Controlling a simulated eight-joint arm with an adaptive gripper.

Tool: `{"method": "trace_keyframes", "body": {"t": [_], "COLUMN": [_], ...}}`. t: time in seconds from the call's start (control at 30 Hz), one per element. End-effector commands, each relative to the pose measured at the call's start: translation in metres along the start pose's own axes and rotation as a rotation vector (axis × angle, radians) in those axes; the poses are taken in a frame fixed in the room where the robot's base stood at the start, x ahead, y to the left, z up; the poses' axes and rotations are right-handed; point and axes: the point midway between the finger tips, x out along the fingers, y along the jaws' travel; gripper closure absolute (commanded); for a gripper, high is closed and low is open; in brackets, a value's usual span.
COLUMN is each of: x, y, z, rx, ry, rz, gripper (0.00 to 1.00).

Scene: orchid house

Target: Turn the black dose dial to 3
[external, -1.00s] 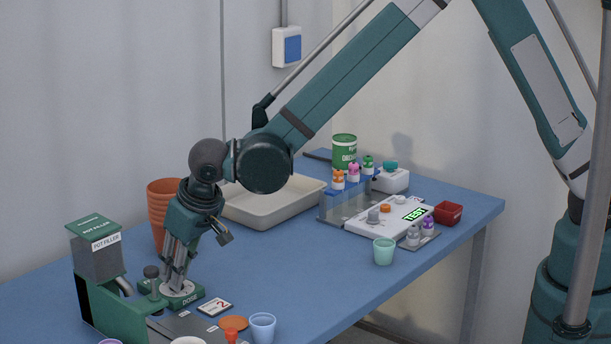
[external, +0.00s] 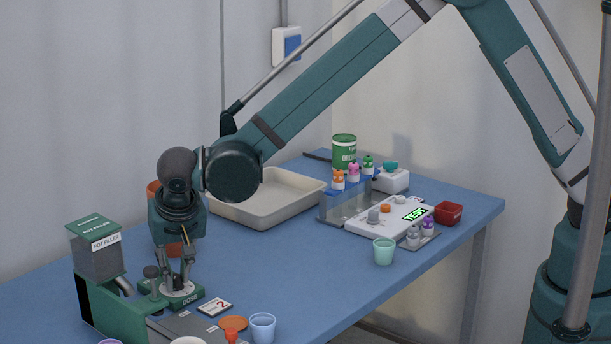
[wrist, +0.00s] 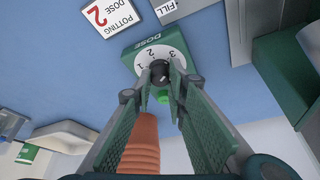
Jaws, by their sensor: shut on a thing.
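The black dose dial (wrist: 160,75) sits in the middle of a white face (wrist: 178,48) marked 1, 2 and 3, on a green base (wrist: 140,43) lettered DOSE. My gripper (wrist: 160,72) points down at it with one finger on each side, shut on the dial. In the external view my gripper (external: 177,287) stands over the same white face, and the fingers mostly hide the dial. A small light mark shows on the dial, but I cannot tell which number it points to.
A card (external: 215,307) reading POTTING DOSE 2 lies beside the base. Terracotta pots (wrist: 138,148) stand near my gripper. A cream tray (external: 265,205) is behind.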

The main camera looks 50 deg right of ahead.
Motion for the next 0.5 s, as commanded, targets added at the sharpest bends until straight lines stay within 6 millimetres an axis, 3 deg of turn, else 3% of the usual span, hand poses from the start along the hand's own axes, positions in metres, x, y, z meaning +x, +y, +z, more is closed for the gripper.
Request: {"method": "trace_keyframes", "body": {"t": [0.3,0.33,0.4,0.5], "x": [0.0004,0.0004,0.0004,0.0003], "y": [0.0008,0.0008,0.0007,0.0005], "z": [0.0009,0.0010,0.0008,0.0007], "rx": [0.001,0.001,0.001,0.000], "ry": [-0.002,-0.002,-0.001,-0.001], "rz": [0.002,0.002,0.001,0.001], "gripper": [0.96,0.80,0.71,0.70]}}
